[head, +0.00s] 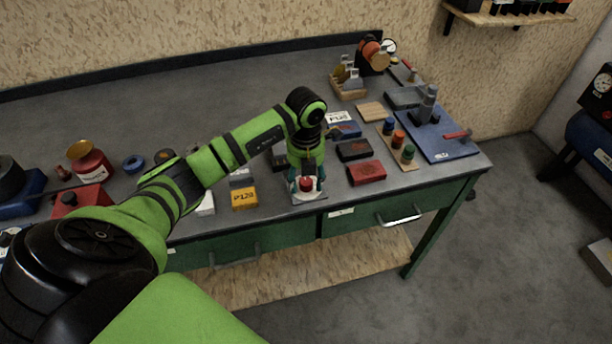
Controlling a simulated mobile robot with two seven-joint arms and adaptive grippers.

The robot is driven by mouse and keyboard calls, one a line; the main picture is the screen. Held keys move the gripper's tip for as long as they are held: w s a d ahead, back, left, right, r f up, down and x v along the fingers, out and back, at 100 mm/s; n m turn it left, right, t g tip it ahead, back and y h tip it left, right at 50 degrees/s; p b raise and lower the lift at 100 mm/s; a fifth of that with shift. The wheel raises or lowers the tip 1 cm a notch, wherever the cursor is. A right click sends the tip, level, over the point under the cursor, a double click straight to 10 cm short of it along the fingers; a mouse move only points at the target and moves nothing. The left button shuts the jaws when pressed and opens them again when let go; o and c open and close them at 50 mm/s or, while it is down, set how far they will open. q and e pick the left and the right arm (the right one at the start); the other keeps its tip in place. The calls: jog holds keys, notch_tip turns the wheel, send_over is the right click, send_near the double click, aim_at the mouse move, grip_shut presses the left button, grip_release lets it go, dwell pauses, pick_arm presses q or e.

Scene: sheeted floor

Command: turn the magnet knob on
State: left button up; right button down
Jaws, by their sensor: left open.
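A red knob (306,184) sits on a small pale base (309,197) near the front edge of the workbench; I take it to be the magnet knob. My left gripper (306,178) points down over the knob, with its teal fingers open on either side of it. I cannot tell whether the fingers touch the knob, and they hide part of the base. I cannot read which way the knob is turned. My right gripper is not in view.
A red box (366,172) and a dark box (354,150) lie to the right of the gripper. A yellow P120 box (244,198) lies to the left. A blue plate (452,143) with a stand is at the right end.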

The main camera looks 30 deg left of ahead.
pick_arm(q)
jog(key=shift+f, duration=0.1)
grip_shut()
jog(key=m+b, duration=0.3)
jog(key=m, duration=0.1)
jog(key=shift+f+b, duration=0.2)
jog(key=shift+b, duration=0.1)
jog(key=m+b, duration=0.4)
jog(key=m, duration=0.1)
jog(key=m+b, duration=0.3)
jog(key=m, duration=0.1)
jog(key=shift+m, duration=0.4)
jog(key=shift+r+m+b, duration=0.1)
jog(key=shift+m+b, duration=0.95)
jog(key=shift+m, duration=0.95)
